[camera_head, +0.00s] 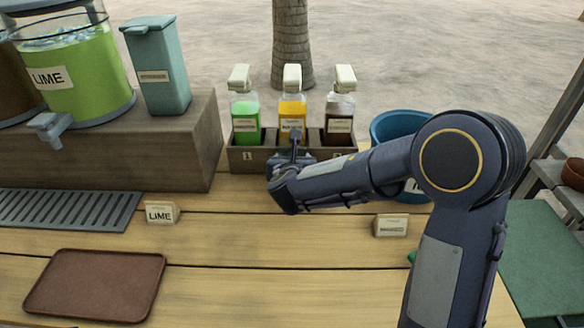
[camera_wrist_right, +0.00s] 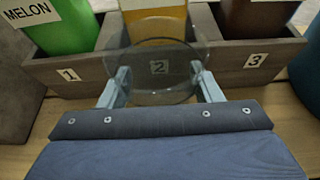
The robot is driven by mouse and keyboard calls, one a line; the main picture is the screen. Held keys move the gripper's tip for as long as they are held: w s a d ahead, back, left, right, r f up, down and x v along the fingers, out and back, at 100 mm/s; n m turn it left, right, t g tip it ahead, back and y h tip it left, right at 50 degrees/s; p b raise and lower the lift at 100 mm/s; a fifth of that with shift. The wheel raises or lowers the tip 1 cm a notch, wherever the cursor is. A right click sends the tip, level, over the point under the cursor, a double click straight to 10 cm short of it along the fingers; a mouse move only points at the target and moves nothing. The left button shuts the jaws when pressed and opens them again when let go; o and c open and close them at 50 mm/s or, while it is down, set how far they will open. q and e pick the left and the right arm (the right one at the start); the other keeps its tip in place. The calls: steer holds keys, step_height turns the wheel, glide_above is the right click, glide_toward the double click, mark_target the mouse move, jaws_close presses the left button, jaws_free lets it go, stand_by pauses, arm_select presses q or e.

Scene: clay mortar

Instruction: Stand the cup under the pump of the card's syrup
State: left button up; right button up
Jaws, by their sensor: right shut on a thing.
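A clear cup (camera_wrist_right: 150,92) is between the fingers of my right gripper (camera_wrist_right: 160,88), which is shut on it. The cup is in front of the wooden rack's middle compartment, marked 2, with the yellow syrup bottle (camera_head: 292,112) behind it. The wrist view does not show whether the cup touches the table. In the head view my right gripper (camera_head: 293,158) mostly hides the cup. A green bottle (camera_head: 245,118), labelled MELON in the wrist view (camera_wrist_right: 66,22), stands left in compartment 1. A dark bottle (camera_head: 340,118) stands right in compartment 3. A small card (camera_head: 391,226) has unreadable print. My left gripper is out of view.
A LIME card (camera_head: 161,212) stands left of centre. A brown tray (camera_head: 95,285) lies front left, below a grey grate (camera_head: 68,209). A lime dispenser (camera_head: 75,75) and teal box (camera_head: 158,68) stand on a raised ledge. A blue bucket (camera_head: 392,124) is right of the rack (camera_head: 247,160).

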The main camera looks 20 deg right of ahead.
steer(key=shift+f, duration=0.95)
steer(key=shift+f+b, duration=0.15)
steer(key=shift+b, duration=0.15)
steer(key=o, duration=1)
steer(key=shift+o, duration=0.2)
